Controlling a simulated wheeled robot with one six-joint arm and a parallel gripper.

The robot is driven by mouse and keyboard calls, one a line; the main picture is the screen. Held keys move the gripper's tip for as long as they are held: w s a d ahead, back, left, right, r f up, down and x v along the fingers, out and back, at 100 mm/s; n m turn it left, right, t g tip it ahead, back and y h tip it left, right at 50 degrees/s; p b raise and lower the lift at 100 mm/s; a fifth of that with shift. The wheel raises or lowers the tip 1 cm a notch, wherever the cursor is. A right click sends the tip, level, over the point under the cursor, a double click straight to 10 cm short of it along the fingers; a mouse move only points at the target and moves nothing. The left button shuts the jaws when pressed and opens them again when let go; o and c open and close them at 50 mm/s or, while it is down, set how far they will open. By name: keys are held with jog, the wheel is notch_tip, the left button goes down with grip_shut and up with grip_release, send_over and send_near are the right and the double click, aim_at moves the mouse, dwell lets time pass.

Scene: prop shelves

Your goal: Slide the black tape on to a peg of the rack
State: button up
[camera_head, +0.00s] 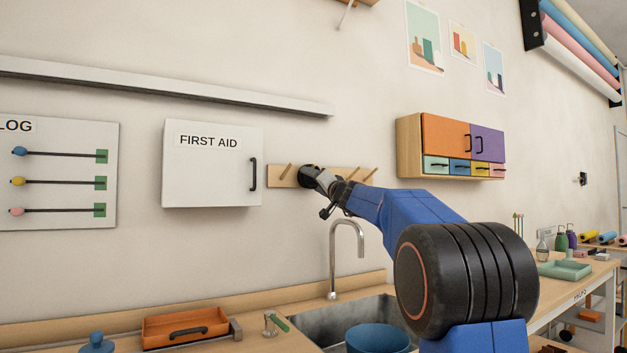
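The rack (283,183) is a pale wooden board on the wall with several slanted wooden pegs. The black tape (307,173) is a small dark roll in front of the rack, left of its middle. My gripper (315,178) reaches up to the rack from the lower right, its tip against the tape. The fingers are too small and overlapped by dark shapes to show whether they are shut on it. Whether a peg passes through the tape is hidden.
A white first aid cabinet (205,185) hangs close left of the rack. A tap (345,228) rises below it over the sink (312,316), which holds a blue bowl (378,338). A colourful wall cabinet (445,135) hangs to the right.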

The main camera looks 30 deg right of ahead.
jog(key=o, duration=0.3)
jog(key=shift+w+d+f, duration=0.15)
jog(key=shift+w+f, duration=0.15)
jog(key=shift+f, duration=0.1)
jog(key=shift+s+r, duration=0.2)
jog(key=shift+r, duration=0.05)
jog(key=v, duration=1.7)
jog(key=shift+s, duration=0.15)
jog(key=shift+f, duration=0.1)
